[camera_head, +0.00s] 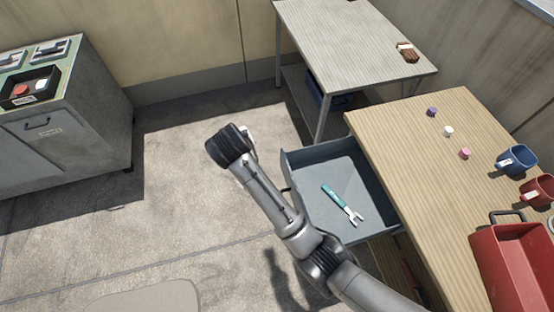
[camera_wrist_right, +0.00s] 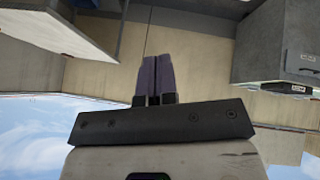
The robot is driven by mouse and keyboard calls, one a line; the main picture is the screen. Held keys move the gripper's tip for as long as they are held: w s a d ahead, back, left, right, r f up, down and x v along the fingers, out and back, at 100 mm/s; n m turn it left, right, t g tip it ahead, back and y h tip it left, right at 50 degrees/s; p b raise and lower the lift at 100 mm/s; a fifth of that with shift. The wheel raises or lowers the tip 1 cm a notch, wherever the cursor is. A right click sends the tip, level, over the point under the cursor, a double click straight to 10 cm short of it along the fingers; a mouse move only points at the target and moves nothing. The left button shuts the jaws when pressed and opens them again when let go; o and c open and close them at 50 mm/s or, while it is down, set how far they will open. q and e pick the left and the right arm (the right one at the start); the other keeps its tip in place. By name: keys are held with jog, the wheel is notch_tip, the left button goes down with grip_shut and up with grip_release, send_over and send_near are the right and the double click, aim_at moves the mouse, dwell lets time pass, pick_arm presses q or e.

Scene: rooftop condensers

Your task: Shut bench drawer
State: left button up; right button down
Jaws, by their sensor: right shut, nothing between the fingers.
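The bench drawer (camera_head: 335,165) is grey-blue and stands pulled out from the left side of the wooden bench (camera_head: 400,140). A wrench with a teal handle (camera_head: 331,194) lies inside it. My right arm comes in from the bottom right and crosses over the drawer's near front corner, hiding part of it. The arm's end is left of the drawer front, apart from it in the picture. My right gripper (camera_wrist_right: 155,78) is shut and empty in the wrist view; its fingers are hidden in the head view. My left gripper is not in view.
The bench top holds a red toolbox (camera_head: 512,262), a blue mug (camera_head: 517,161), a red mug (camera_head: 538,190) and small coloured pieces. A grey table (camera_head: 350,45) stands behind. A grey cabinet (camera_head: 60,125) is at left. The floor left of the drawer is clear.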

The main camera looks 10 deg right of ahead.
notch_tip(320, 180, down, 9)
jog(key=s+d+g+h, duration=0.1)
jog(key=g+h, duration=0.1)
jog(key=h, duration=0.1)
jog(key=m+h+b, duration=0.1)
jog(key=m+b, duration=0.3)
jog(key=b, duration=0.1)
send_near(282, 161)
jog(key=a+f+x, duration=0.1)
jog(key=x, duration=0.4)
jog(key=shift+w+d+r, duration=0.15)
jog(key=shift+d, duration=0.3)
jog(key=shift+d, duration=0.1)
